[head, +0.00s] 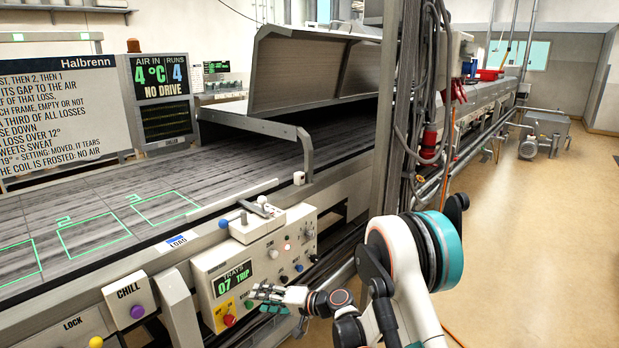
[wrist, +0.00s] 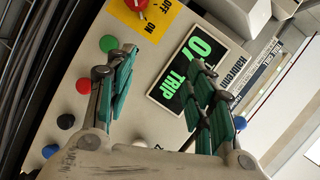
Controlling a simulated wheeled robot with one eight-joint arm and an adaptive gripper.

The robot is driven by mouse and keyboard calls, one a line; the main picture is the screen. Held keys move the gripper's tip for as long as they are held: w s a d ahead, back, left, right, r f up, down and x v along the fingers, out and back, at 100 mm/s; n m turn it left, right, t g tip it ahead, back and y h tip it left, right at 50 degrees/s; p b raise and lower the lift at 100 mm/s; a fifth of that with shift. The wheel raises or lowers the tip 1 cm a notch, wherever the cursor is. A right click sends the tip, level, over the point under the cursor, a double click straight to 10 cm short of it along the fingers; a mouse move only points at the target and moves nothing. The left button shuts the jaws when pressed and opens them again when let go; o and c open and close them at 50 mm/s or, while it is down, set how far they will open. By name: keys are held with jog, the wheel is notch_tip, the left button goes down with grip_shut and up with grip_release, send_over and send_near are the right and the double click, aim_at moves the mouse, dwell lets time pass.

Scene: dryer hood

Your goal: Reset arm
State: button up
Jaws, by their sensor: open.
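My gripper (head: 268,297) is at the lower middle of the head view, at the end of my bent white and teal arm. It is in front of the control panel (head: 210,268) on the machine's near side. In the wrist view the two teal-padded fingers (wrist: 163,68) are apart, with nothing held between them. Beyond the fingers is the panel's display (wrist: 180,72), with green "07 TRIP" text. A red knob (wrist: 137,4) on a yellow on/off plate (wrist: 150,22) lies past the fingertips. I cannot tell whether a finger touches the panel.
The raised metal hood (head: 312,68) stands over the grey conveyor bed (head: 110,205). Coloured buttons (wrist: 108,43) sit beside my fingers. A metal upright (head: 388,110) with cables rises behind my arm. Open tan floor (head: 540,230) lies to the right.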

jog(key=s+d+r+t+h, duration=0.1)
jog(key=s+d+r+h, duration=0.3)
jog(key=d+r, duration=0.5)
jog(key=s+d+r+h, duration=0.3)
jog(key=s+d+r, duration=0.3)
jog(key=r, duration=0.5)
jog(key=s+d+r+h, duration=0.1)
jog(key=s+d+h, duration=0.2)
jog(key=s+d, duration=0.6)
jog(key=s+d+r+h, duration=0.1)
jog(key=s+d+h, duration=0.3)
jog(key=s+d, duration=0.5)
jog(key=s, duration=0.7)
jog(key=shift+s+d+r+n+t, duration=0.25)
jog(key=shift+s+n+t, duration=0.05)
jog(key=shift+s+n, duration=0.1)
